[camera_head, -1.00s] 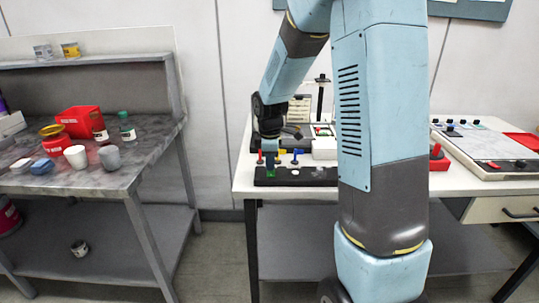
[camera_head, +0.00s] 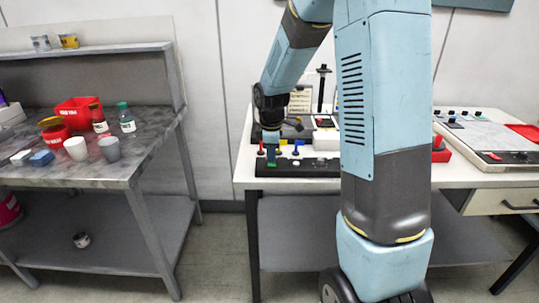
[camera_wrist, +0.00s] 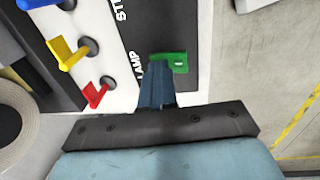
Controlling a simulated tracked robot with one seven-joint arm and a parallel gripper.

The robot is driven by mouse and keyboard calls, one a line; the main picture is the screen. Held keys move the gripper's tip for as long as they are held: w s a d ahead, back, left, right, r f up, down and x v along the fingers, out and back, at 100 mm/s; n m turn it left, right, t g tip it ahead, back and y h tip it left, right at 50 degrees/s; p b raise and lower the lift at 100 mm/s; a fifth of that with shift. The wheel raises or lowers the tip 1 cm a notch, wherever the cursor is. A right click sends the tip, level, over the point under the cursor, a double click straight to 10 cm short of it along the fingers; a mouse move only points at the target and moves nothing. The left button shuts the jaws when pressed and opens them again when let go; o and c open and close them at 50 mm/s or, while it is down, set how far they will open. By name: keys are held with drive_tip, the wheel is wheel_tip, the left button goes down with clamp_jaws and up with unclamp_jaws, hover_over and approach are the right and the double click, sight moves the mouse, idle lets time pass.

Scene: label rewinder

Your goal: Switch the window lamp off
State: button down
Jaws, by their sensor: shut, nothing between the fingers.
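A green switch (camera_wrist: 180,62) sits on a black panel strip (camera_wrist: 128,25), close to white lettering that reads LAMP (camera_wrist: 138,68). My gripper (camera_wrist: 158,68) is shut and empty, its blue fingers overlapping the left side of the green switch in the wrist view. I cannot tell whether the fingertips touch it. In the head view my gripper (camera_head: 271,147) points down at the left part of the black panel (camera_head: 320,171) on the white table. A bit of green (camera_head: 271,163) shows just below it. The lamp itself is not clearly identifiable.
Red (camera_wrist: 96,93), yellow (camera_wrist: 66,52) and blue levers stand beside the panel strip. A roll (camera_wrist: 12,125) lies at lower left in the wrist view. A workbench (camera_head: 130,165) with cups and bottles stands left, with open floor (camera_head: 215,250) between.

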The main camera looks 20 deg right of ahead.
sight(273, 164)
drive_tip(key=shift+s, duration=0.25)
drive_tip(key=shift+s+a+r, duration=0.1)
drive_tip(key=shift+s+a, duration=0.05)
drive_tip(key=shift+s, duration=0.35)
drive_tip(key=shift+r, duration=0.15)
drive_tip(key=shift+a+r, duration=0.1)
drive_tip(key=shift+r, duration=0.2)
wheel_tip(273, 164, up, 13)
drive_tip(key=s, duration=0.1)
drive_tip(key=shift+s+a, duration=0.2)
drive_tip(key=shift+s, duration=0.05)
drive_tip(key=shift+w, duration=0.1)
drive_tip(key=shift+w+d, duration=0.45)
drive_tip(key=shift+w, duration=0.1)
